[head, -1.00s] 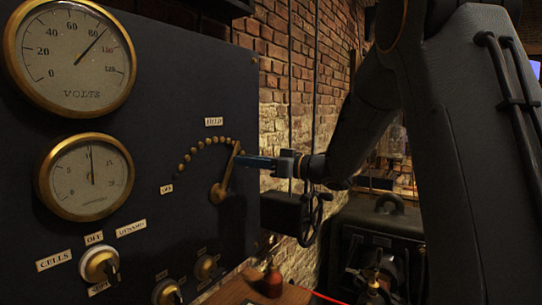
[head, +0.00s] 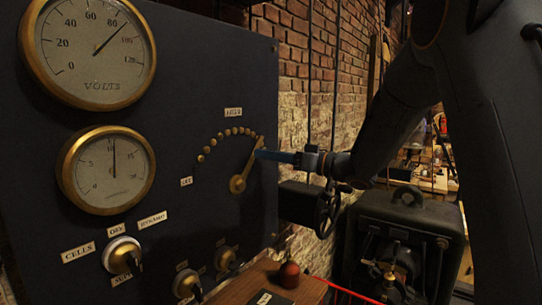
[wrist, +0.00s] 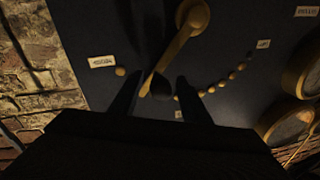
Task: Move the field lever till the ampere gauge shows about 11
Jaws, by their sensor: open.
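The field lever (head: 246,166) is a brass arm on the dark panel, pivoting at its round lower end and pointing up and slightly right, near the right end of an arc of brass studs (head: 227,132). The ampere gauge (head: 108,170) is the lower brass-rimmed dial; its needle stands nearly upright, at about 10. My gripper (head: 262,154) reaches the lever's upper part from the right. In the wrist view the open fingers (wrist: 160,88) stand on either side of the lever's (wrist: 168,56) outer end and its dark knob; contact with it cannot be told.
The volts gauge (head: 95,50) above reads between 80 and 100. Selector knobs (head: 122,254) sit low on the panel. A handwheel (head: 327,208) and a dark machine (head: 400,240) stand right of the panel. A wooden ledge (head: 255,284) lies below, with a small red item (head: 288,274).

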